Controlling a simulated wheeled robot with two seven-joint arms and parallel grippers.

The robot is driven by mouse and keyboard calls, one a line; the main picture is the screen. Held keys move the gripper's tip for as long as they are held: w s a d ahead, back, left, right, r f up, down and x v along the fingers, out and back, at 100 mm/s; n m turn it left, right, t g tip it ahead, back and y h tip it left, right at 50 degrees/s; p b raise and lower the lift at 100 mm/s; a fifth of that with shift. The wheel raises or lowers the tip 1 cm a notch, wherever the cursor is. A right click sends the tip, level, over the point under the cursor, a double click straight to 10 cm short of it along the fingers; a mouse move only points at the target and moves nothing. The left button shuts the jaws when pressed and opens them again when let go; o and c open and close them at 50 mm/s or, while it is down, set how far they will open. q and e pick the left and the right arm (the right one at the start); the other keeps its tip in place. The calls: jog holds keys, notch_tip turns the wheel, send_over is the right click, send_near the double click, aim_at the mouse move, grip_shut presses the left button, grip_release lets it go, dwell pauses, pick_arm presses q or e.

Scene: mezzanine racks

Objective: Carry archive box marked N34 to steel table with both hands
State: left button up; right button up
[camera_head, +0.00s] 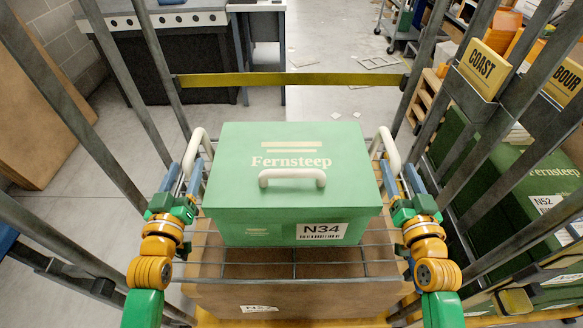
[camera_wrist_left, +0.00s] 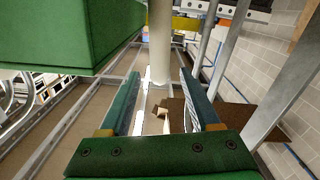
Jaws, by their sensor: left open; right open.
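The green archive box (camera_head: 230,170) marked N34 stands upright on a wire rack shelf in the middle of the head view. Its lid reads Fernsteep, with a white handle on top and white side handles (camera_head: 204,140) (camera_head: 376,145). My left gripper (camera_head: 186,170) is open at the left handle. In the left wrist view the white handle bar (camera_wrist_left: 160,45) stands between and beyond the open fingers (camera_wrist_left: 162,85); contact is unclear. My right gripper (camera_head: 399,172) is open at the right handle. I cannot tell which table is the steel table.
A brown box (camera_head: 300,285) lies under the wire shelf. A yellow bar (camera_head: 290,79) crosses behind the box, between grey rack posts. Green boxes, one marked N52 (camera_head: 545,203), stand at right. A dark bench (camera_head: 160,75) stands back left. Open floor lies beyond the bar.

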aim_at(193, 146)
pick_arm(q)
jog(key=shift+w, duration=0.7)
pick_arm(e)
jog(key=shift+w, duration=0.7)
pick_arm(q)
jog(key=shift+s+r, duration=0.25)
jog(key=shift+s, duration=0.35)
pick_arm(e)
jog(key=shift+s+r, duration=0.25)
jog(key=shift+s, duration=0.35)
pick_arm(q)
jog(key=shift+w, duration=0.3)
pick_arm(e)
jog(key=shift+w, duration=0.3)
pick_arm(q)
jog(key=w, duration=0.6)
jog(key=shift+w+f, duration=0.1)
jog(key=shift+w, duration=0.25)
pick_arm(e)
jog(key=w, duration=0.6)
jog(key=shift+w+f, duration=0.1)
jog(key=shift+w, duration=0.25)
pick_arm(q)
grip_shut()
pick_arm(e)
grip_shut()
